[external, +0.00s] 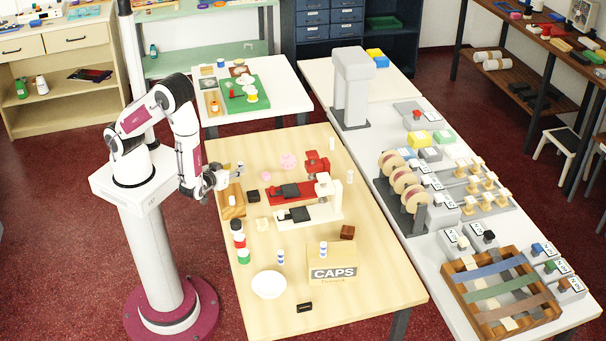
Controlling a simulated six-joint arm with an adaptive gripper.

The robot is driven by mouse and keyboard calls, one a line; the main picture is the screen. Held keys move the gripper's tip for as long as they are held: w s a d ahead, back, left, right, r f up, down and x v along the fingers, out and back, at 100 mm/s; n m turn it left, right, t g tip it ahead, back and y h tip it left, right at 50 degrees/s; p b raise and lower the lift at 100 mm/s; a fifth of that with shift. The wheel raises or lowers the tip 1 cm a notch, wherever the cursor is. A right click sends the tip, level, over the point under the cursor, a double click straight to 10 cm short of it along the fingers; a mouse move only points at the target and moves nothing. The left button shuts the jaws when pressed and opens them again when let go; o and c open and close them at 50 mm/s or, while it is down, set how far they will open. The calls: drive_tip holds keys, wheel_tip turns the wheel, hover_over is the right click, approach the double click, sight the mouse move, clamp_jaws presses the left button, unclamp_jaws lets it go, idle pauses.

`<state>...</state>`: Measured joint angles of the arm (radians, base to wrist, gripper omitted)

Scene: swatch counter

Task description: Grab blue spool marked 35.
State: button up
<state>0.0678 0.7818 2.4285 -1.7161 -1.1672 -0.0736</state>
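No number 35 is readable at this size, so I cannot tell which item is the blue spool marked 35. Two small white-and-blue cylinders stand upright on the wooden table, one left of the caps box (281,257) and one on it or right behind it (323,249). A small blue piece (537,248) sits by a tag on the right counter. My gripper (232,176) is above the wooden table's left edge, near a wooden block with a pale top (233,204). It is apart from all these blue items. Its fingers are too small to judge.
The wooden table (375,285) holds a red machine (290,190), a white machine (310,210), a white bowl (269,285), a stack of coloured cylinders (239,243) and a caps box (333,265). The white counter right of it holds large reels (402,182) and a woven-strip tray (470,318).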

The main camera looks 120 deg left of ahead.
sight(239, 164)
drive_tip(key=shift+s+a+f, duration=0.15)
drive_tip(key=shift+s+a, duration=0.1)
drive_tip(key=shift+a, duration=0.4)
drive_tip(key=shift+s+a+f, duration=0.15)
drive_tip(key=shift+s+a, duration=0.05)
drive_tip(key=shift+a, duration=0.45)
drive_tip(key=shift+x, duration=1.25)
drive_tip(key=c, duration=0.9)
